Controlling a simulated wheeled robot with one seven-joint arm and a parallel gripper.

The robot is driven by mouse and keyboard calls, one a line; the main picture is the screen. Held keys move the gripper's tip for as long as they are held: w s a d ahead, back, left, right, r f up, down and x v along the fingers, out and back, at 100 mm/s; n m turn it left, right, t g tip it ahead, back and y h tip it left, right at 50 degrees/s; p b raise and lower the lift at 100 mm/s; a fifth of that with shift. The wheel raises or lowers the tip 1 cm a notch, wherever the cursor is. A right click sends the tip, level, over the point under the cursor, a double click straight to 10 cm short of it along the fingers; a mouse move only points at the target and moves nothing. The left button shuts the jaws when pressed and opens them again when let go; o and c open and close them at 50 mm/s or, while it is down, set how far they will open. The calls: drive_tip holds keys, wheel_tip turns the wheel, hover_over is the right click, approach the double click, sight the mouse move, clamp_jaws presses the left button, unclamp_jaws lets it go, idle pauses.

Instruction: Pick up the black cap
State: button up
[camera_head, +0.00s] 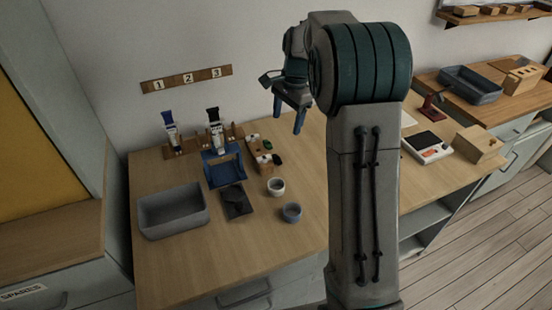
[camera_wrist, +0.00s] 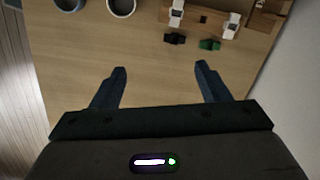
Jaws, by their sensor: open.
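The black cap (camera_wrist: 175,39) lies on the wooden table in the wrist view, ahead of my gripper (camera_wrist: 161,68). It sits just left of a green cap (camera_wrist: 209,44), close by but apart. In the head view the black cap (camera_head: 277,159) is a small dark spot beside a white-and-wood piece, with the green cap (camera_head: 267,144) behind it. My gripper (camera_head: 288,114) is open and empty, pointing down above the table, to the right of the caps in the head view. Nothing is between the fingers.
White-and-wood pieces (camera_wrist: 225,25) stand just beyond the caps. A white cup (camera_head: 276,186) and a grey-blue cup (camera_head: 292,213) stand nearby. A blue stand (camera_head: 223,167), a dark pad (camera_head: 236,202) and a grey tray (camera_head: 173,210) are farther left. The wood under my gripper is clear.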

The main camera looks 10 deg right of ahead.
drive_tip(key=w+f+m, duration=0.2)
drive_tip(key=w+f, duration=0.1)
drive_tip(key=w, duration=0.1)
hover_over(277, 161)
drive_tip(key=w+d, duration=0.2)
drive_tip(key=f, duration=0.9)
drive_tip(key=shift+s+a, duration=0.1)
drive_tip(key=shift+a, duration=0.15)
drive_tip(key=shift+s+a+f+p, duration=0.1)
drive_tip(key=shift+a+f+p, duration=0.1)
drive_tip(key=shift+f, duration=0.7)
drive_tip(key=shift+s+a+f+p, duration=0.15)
drive_tip(key=shift+f+p, duration=0.1)
drive_tip(key=shift+f, duration=0.65)
drive_tip(key=shift+s+a+f+p, duration=0.1)
drive_tip(key=shift+a+f+p, duration=0.1)
drive_tip(key=shift+f, duration=0.7)
drive_tip(key=shift+c, duration=0.3)
drive_tip(key=c, duration=1)
